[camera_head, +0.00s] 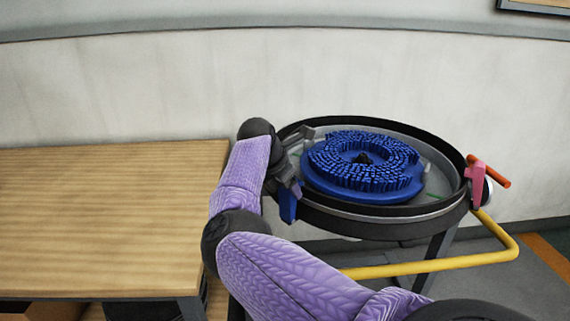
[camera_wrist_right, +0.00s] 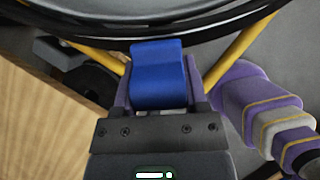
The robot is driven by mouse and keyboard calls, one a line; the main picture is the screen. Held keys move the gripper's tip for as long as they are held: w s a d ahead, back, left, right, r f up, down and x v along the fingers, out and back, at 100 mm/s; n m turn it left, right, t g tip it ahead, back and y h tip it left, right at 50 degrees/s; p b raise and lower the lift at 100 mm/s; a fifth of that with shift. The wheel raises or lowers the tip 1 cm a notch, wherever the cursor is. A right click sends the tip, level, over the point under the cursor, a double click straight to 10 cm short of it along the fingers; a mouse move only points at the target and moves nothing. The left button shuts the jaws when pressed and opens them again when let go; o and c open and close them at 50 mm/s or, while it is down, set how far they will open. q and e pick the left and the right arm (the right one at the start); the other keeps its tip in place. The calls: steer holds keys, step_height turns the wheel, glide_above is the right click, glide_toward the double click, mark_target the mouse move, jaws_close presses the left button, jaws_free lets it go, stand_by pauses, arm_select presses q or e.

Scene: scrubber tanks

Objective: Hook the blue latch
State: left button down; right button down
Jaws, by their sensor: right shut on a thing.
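The blue latch (camera_head: 288,203) hangs at the left side of the round black-rimmed tank (camera_head: 365,224) in the head view. In the right wrist view the blue latch (camera_wrist_right: 158,75) sits between the jaws, just under the tank's dark rim. My right gripper (camera_head: 290,183) is at the tank's left edge, shut on the latch; its fingers show in the wrist view (camera_wrist_right: 160,98). Whether the latch is hooked on the rim cannot be told. My left gripper is not in view.
A blue bristle brush disc (camera_head: 362,168) lies in the tank. A yellow tube frame (camera_head: 440,265) runs below. A wooden table (camera_head: 100,215) stands at left, close to my right arm.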

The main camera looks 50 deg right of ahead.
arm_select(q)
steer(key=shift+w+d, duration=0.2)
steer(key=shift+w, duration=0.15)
arm_select(e)
steer(key=shift+d+y, duration=0.5)
steer(key=shift+y, duration=0.1)
steer(key=shift+d, duration=0.1)
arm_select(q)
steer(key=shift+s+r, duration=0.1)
arm_select(e)
steer(key=shift+c, duration=2)
jaws_free()
steer(key=shift+o, duration=1.4)
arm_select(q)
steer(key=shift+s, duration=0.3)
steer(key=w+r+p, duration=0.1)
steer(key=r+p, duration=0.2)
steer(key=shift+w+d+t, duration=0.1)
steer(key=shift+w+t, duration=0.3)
arm_select(e)
steer(key=v, duration=0.9)
steer(key=shift+r, duration=0.4)
